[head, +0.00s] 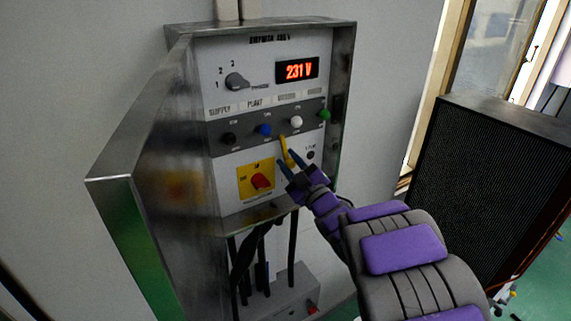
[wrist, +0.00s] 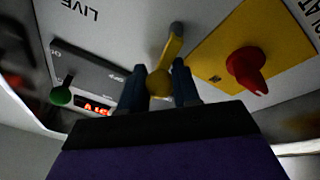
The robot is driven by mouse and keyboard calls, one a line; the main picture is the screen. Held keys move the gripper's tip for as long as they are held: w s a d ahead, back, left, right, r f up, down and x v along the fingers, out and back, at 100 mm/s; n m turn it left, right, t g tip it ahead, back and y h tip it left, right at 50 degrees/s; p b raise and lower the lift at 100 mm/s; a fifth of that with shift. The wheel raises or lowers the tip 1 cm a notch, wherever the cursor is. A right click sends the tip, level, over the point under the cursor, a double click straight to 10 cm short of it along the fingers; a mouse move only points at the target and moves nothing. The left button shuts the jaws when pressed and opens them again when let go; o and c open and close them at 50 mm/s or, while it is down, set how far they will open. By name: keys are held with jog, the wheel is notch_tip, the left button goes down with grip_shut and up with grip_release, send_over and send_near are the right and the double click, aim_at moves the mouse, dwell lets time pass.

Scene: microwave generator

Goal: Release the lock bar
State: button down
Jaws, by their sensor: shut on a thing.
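The lock bar is a yellow lever (head: 285,150) on the lower white part of the control panel, right of a red knob. It also shows in the wrist view (wrist: 173,48), running from a grey pivot down to a round yellow end. My gripper (head: 288,161) is at the panel with its blue fingers on the lever's lower end. In the wrist view my gripper (wrist: 160,88) has one finger on each side of the round yellow end, shut on it. The fingers hide part of that end.
The red knob (head: 261,181) sits on a yellow plate close left of my gripper. Blue, white, green and black knobs line the grey strip above. The open metal cabinet door (head: 130,215) stands out at left. A black mesh box (head: 490,190) stands at right.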

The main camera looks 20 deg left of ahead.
jog(key=shift+w+d+f+m+h, duration=0.2)
jog(key=shift+f+m, duration=0.1)
jog(key=shift+m, duration=0.1)
jog(key=shift+w+d+f+m+h, duration=0.1)
jog(key=shift+f+m+h, duration=0.1)
jog(key=shift+f+m, duration=0.15)
dwell(1.8)
jog(key=c, duration=1.2)
grip_release()
jog(key=o, duration=0.4)
jog(key=shift+w+d+r+t, duration=0.15)
jog(key=shift+d+r+t, duration=0.15)
jog(key=shift+d, duration=0.05)
jog(key=shift+c, duration=0.2)
jog(key=shift+a+r, duration=0.15)
jog(key=shift+a, duration=0.3)
jog(key=shift+s, duration=0.2)
jog(key=b+v, duration=1)
jog(key=v, duration=0.7)
jog(key=shift+w+d+f, duration=0.2)
jog(key=shift+d+f, duration=0.05)
jog(key=shift+d, duration=0.1)
